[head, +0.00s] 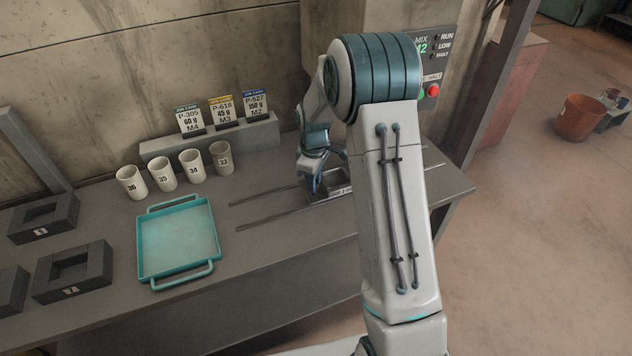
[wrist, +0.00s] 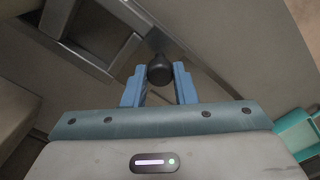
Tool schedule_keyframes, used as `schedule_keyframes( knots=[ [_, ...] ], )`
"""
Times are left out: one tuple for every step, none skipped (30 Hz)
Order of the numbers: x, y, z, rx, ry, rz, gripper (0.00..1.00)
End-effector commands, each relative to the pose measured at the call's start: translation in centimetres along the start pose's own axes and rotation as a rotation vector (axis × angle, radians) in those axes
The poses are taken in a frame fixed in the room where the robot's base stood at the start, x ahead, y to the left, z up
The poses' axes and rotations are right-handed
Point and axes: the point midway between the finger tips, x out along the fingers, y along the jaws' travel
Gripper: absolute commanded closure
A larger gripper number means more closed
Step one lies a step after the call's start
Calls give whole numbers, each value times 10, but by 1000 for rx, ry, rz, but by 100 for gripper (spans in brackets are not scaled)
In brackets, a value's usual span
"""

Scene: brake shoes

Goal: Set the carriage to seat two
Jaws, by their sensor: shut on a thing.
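The carriage (head: 340,191) is a dark, open-framed block on two thin rails, at the right of the bench beside my arm. Its frame (wrist: 125,51) also shows at the upper left of the wrist view. A round black knob (wrist: 160,68) sits between the blue fingers of my gripper (wrist: 159,84), which is shut on it. In the head view my gripper (head: 314,184) reaches down at the carriage's left side, and the knob is hidden there.
A teal tray (head: 145,243) lies left of the rails (head: 262,194). Several numbered cups (head: 164,174) stand behind it, before a ledge with three job cards (head: 221,113). Another recessed block (head: 64,207) is at far left. A control panel (head: 433,62) is behind my arm. The rails left of the carriage are clear.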

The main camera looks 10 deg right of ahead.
Motion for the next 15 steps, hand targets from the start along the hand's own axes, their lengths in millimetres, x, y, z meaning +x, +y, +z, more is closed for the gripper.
schedule_keyframes(
  knots=[
    [0,-1,-2,-6,1,0,100],
    [0,-1,-2,-7,1,0,100],
    [-1,-1,-2,-7,1,0,100],
    [-1,-1,-2,-7,1,0,100],
    [-1,-1,-2,-7,1,0,100],
    [-1,-1,-2,-6,1,0,100],
    [-1,-1,-1,-5,1,0,100],
    [-1,0,-1,-5,1,0,67],
    [-1,0,-1,-4,1,0,56],
    [-1,0,0,-3,1,0,53],
    [-1,0,0,-2,1,0,53],
    [0,1,1,-1,1,0,53],
    [0,1,1,0,1,0,53],
    [0,1,2,0,0,0,53],
    [0,1,2,1,0,0,53]
  ],
)
